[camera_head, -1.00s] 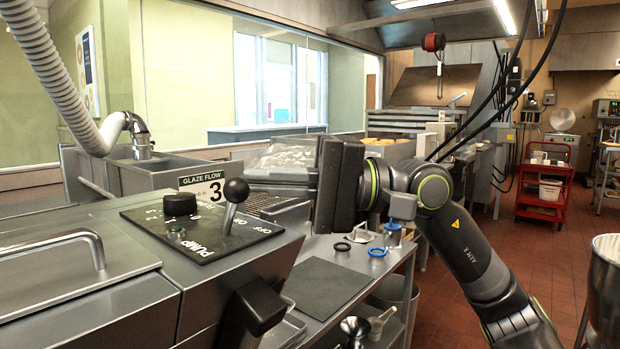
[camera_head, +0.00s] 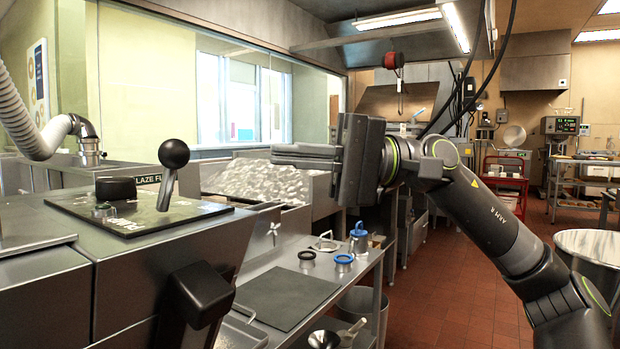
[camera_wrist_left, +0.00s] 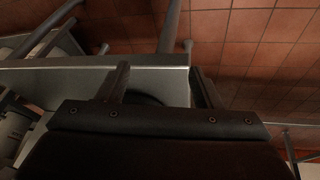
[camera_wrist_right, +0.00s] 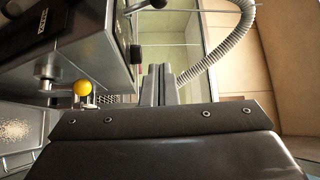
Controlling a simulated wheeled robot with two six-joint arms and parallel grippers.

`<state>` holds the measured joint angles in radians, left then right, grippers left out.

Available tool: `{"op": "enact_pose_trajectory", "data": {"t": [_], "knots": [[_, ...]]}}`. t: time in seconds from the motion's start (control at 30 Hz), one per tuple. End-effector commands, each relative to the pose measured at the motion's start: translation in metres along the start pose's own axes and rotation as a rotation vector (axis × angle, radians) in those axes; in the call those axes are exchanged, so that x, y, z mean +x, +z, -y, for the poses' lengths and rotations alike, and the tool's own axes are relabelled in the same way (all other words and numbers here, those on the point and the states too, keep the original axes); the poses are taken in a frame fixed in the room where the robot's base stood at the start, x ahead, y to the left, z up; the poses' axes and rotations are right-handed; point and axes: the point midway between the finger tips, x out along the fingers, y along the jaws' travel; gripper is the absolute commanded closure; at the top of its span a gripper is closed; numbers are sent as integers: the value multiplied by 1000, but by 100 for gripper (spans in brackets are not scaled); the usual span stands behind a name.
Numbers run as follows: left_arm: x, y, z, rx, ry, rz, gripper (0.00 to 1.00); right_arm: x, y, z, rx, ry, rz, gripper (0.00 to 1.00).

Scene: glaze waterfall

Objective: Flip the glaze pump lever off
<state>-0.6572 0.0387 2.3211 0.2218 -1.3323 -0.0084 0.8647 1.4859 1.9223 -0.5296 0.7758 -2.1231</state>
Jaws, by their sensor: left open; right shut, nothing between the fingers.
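The pump lever (camera_head: 172,168) is a metal stalk with a black ball knob. It stands up from the black control plate (camera_head: 140,212) on the steel machine at left, leaning slightly right at the top. A black dial (camera_head: 116,189) sits beside it. My right gripper (camera_head: 275,154) is shut and empty, pointing left, to the right of the lever and apart from it. In the right wrist view its fingers (camera_wrist_right: 158,85) are together. My left gripper (camera_wrist_left: 155,80) is open and empty over a steel edge and red floor tiles; it is not in the head view.
A lower black handle (camera_head: 200,295) juts from the machine front. A steel bench (camera_head: 330,272) with a dark mat and small rings stands at centre. A grey hose (camera_head: 28,120) hangs at upper left.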

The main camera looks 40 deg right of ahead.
Motion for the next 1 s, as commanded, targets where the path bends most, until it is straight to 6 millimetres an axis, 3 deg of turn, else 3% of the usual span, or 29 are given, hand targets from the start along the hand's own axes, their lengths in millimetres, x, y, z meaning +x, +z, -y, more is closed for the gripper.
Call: {"op": "enact_pose_trajectory", "data": {"t": [0.3, 1.0], "knots": [[-14, -20, -8, 15, 28, -124, 41, -17, 0, -1, -2, -1, 0, 100], [-16, -21, -8, 15, 30, -130, 41, -17, 0, 0, -1, -2, 1, 100]]}}
